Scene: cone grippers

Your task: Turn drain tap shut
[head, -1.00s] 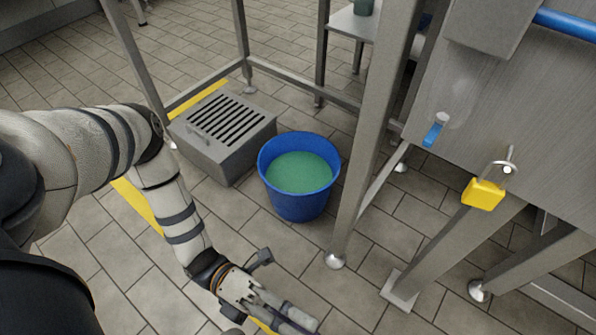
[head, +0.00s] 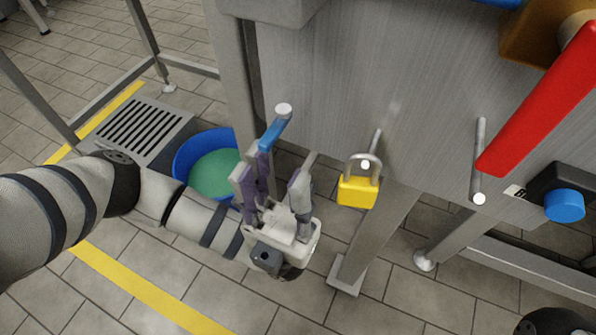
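The drain tap (head: 272,135) has a short blue lever below a round metal end on the steel tank's lower front. The lever slants down and left. My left gripper (head: 278,167) is just below it, fingers pointing up. Its fingers are spread apart, with nothing held between them. The lever's lower end overlaps the tip of a left-hand finger; I cannot tell whether they touch. A blue bucket (head: 182,160) with green liquid stands on the floor behind my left forearm, partly hidden. My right gripper is not in view.
A yellow padlock (head: 358,191) hangs from a rod right of my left gripper. Further right are a large red lever (head: 540,100) and a blue knob (head: 565,205). Tank legs stand below.

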